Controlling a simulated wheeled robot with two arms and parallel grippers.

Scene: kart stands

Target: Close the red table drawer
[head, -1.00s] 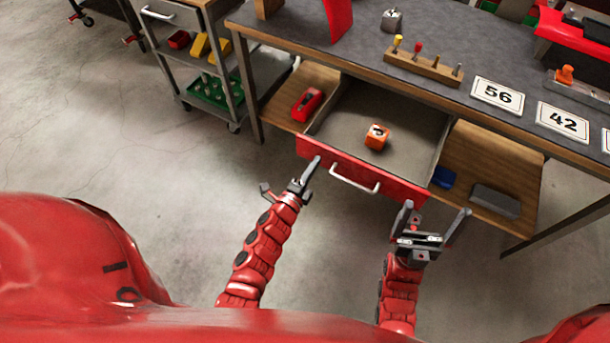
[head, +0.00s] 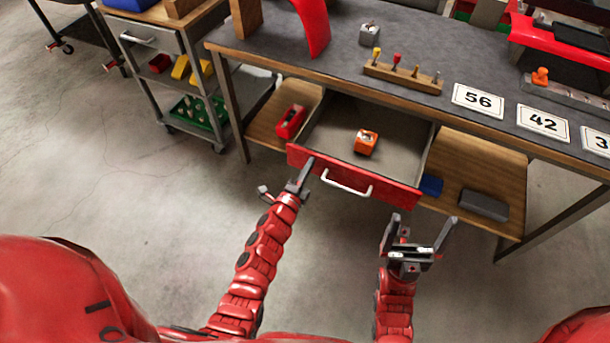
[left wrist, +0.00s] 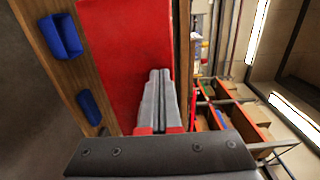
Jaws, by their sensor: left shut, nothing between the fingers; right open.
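The red table drawer (head: 392,190) is pulled out from under the workbench, with a silver handle (head: 346,184) across its front. An orange block (head: 366,142) lies inside it. My left gripper (head: 305,168) is shut and empty, its tips at the left part of the drawer front, left of the handle. In the left wrist view the closed fingers (left wrist: 160,90) point at the red drawer front (left wrist: 122,45); whether they touch it I cannot tell. My right gripper (head: 420,232) is open and empty, below and right of the drawer's right end.
The workbench (head: 330,50) carries a peg block (head: 402,78) and number cards (head: 478,100). Its lower shelf (head: 470,165) holds a red item (head: 291,121), a blue item (head: 431,185) and a grey one (head: 484,204). A cart (head: 185,70) stands at left.

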